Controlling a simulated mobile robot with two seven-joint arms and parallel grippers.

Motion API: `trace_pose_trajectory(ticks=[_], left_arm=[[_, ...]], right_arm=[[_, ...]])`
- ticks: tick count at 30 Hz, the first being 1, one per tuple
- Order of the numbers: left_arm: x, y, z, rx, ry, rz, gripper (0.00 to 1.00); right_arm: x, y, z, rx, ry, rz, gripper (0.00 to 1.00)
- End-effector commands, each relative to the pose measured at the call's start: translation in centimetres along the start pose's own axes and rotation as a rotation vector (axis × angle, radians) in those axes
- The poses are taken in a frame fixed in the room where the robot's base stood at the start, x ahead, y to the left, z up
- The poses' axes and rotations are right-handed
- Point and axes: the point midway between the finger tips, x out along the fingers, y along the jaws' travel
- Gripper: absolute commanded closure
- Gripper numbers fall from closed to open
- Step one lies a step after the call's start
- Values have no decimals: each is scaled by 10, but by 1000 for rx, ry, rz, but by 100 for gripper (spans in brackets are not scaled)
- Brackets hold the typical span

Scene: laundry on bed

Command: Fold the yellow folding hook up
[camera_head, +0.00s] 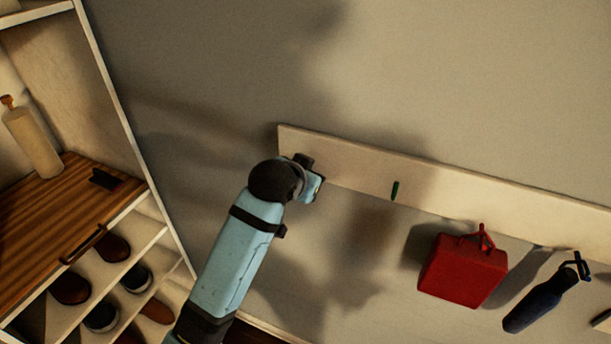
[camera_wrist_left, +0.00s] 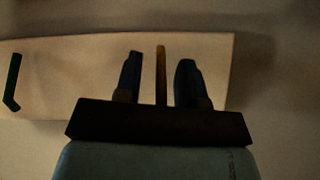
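The yellow folding hook (camera_wrist_left: 161,76) is a thin upright bar on the pale wall board (camera_wrist_left: 60,80) in the left wrist view. My left gripper (camera_wrist_left: 160,62) is open there, with one dark finger on each side of the hook. A gap shows on both sides, so the fingers look apart from it. In the head view my left gripper (camera_head: 310,177) is at the left end of the board (camera_head: 350,155) and hides the yellow hook. I cannot tell how far the hook is tilted. My right gripper is not in view.
A green hook (camera_head: 395,190) sits right of the gripper on the board. Further right hang a red bag (camera_head: 462,272) and a dark blue bottle (camera_head: 541,307). A shelf with shoes (camera_head: 103,317), a wooden top (camera_head: 60,225) and a pale bottle (camera_head: 33,143) stands at the left.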

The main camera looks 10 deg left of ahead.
Motion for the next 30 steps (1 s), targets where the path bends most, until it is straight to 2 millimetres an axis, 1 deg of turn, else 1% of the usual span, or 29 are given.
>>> trace_pose_trajectory(ticks=[7, 11, 14, 19, 24, 27, 30], left_arm=[[-1, -1, 0, -1, 2, -1, 64], [-8, 0, 0, -1, 4, -1, 64], [-24, 0, 0, -1, 5, -1, 64], [-63, 0, 1, -1, 6, -1, 64], [-101, 0, 0, -1, 5, -1, 64], [-118, 0, 0, -1, 4, -1, 64], [-129, 0, 0, 0, 3, -1, 64]], right_arm=[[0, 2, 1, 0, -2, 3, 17], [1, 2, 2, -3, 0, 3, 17], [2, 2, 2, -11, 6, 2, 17], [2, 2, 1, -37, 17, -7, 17], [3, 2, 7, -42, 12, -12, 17], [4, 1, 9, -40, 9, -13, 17], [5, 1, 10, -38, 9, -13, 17]])
